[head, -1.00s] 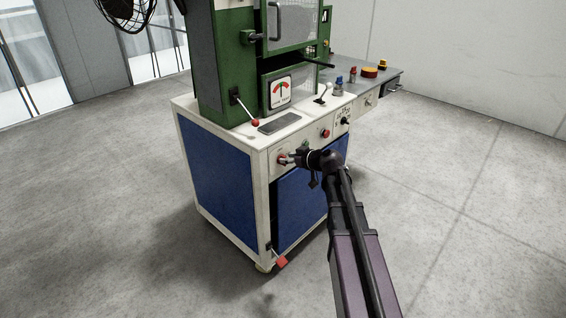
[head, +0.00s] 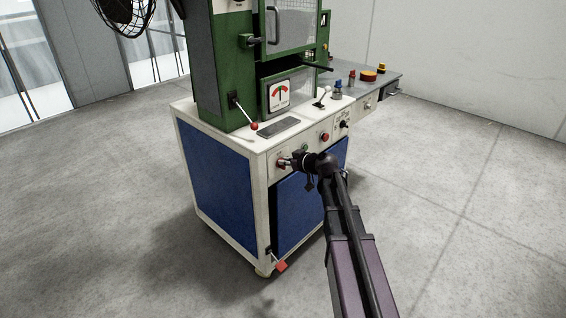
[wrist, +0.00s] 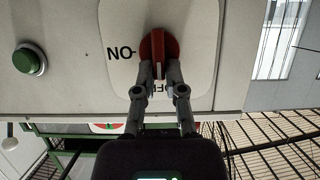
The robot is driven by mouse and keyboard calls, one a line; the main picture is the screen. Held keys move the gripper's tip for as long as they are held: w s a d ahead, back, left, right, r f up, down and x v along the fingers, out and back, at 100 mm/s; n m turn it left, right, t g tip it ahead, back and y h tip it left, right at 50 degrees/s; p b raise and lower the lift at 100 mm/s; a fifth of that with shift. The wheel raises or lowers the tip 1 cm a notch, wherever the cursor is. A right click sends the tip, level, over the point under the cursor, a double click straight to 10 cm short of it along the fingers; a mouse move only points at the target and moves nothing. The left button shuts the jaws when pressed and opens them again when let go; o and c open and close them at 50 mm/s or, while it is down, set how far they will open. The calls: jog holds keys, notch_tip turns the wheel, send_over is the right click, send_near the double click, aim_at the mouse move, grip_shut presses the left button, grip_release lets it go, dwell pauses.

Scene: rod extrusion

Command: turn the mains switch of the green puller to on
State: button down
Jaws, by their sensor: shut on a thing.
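The green puller (head: 228,70) stands on a white cabinet with blue panels. Its mains switch is a red rotary handle on a pale plate; in the wrist view the switch (wrist: 158,46) stands upright in the picture, across the line of the ON mark (wrist: 119,53). A second mark, partly hidden by my fingers, lies below it, where the handle's lower end with a pale line points. My gripper (wrist: 158,76) is shut on the lower end of the handle. In the head view, my gripper (head: 285,161) is at the cabinet's front panel.
A green button (wrist: 30,60) sits beside the switch plate in the wrist view. A red button (head: 325,137) and black knob (head: 344,124) are farther right on the panel. The floor around is clear.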

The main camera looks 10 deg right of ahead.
jog(key=shift+a+m, duration=0.1)
jog(key=shift+m, duration=0.2)
jog(key=shift+w+d+f+m+g+y+b, duration=0.2)
jog(key=shift+m+g+y+b, duration=0.25)
jog(key=shift+m+y, duration=0.3)
jog(key=m+y+b, duration=0.2)
jog(key=m, duration=0.1)
jog(key=f+m+y+b, duration=0.1)
jog(key=m+y+b, duration=0.1)
jog(key=m+b, duration=0.1)
jog(key=d+m+g+y+b, duration=0.1)
jog(key=m+y+b, duration=0.1)
jog(key=m, duration=0.3)
jog(key=shift+w+f+b, duration=0.3)
jog(key=shift+f+b, duration=0.05)
jog(key=shift+b, duration=0.25)
jog(key=shift+m, duration=0.25)
jog(key=c, duration=0.7)
grip_release()
jog(key=shift+a, duration=0.1)
